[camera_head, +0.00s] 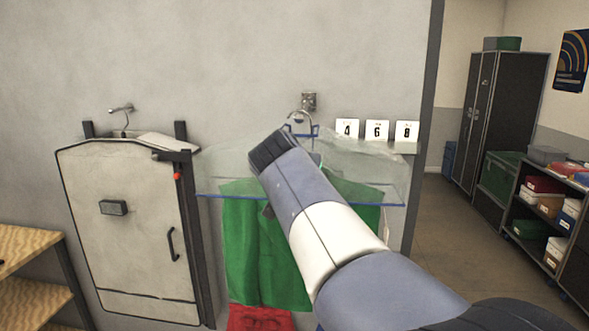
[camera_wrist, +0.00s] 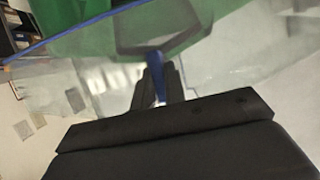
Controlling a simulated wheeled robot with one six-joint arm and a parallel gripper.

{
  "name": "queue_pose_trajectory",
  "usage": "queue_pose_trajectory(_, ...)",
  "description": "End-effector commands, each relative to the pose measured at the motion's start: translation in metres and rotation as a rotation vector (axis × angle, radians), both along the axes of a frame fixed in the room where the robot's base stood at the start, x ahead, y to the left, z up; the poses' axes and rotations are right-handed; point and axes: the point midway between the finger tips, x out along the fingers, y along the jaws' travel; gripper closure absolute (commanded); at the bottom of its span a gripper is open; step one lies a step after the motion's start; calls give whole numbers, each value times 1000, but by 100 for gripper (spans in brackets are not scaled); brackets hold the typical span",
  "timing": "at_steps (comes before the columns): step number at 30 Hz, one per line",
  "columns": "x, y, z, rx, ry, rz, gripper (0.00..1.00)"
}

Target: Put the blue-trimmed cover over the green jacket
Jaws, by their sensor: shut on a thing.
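The green jacket (camera_head: 250,265) hangs below a wall hook (camera_head: 309,101), its lower part bare. The clear cover (camera_head: 225,172) with blue trim spreads around the jacket's shoulders. Its blue lower edge lies across the jacket's upper part. A hanger hook rises at the cover's blue-framed top opening. In the wrist view my gripper (camera_wrist: 158,84) is shut on a blue strip of the cover (camera_wrist: 157,62), with the green jacket (camera_wrist: 85,14) beyond. My arm hides the gripper and the middle of the jacket in the head view.
A grey garment steamer cabinet (camera_head: 130,240) with a handle stands close left. Number cards (camera_head: 377,131) stand on a small ledge at right. A red item (camera_head: 258,318) lies below the jacket. A wooden shelf (camera_head: 30,245) is at far left, and loaded shelving (camera_head: 540,210) at far right.

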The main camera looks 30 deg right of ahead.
Motion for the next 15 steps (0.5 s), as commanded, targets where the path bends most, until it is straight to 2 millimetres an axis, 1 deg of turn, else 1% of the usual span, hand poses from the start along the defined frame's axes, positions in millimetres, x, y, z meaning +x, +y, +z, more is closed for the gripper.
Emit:
queue_pose_trajectory(1,0,0,-7,-1,-1,0,100)
queue_pose_trajectory(15,0,0,-39,-1,-1,0,100)
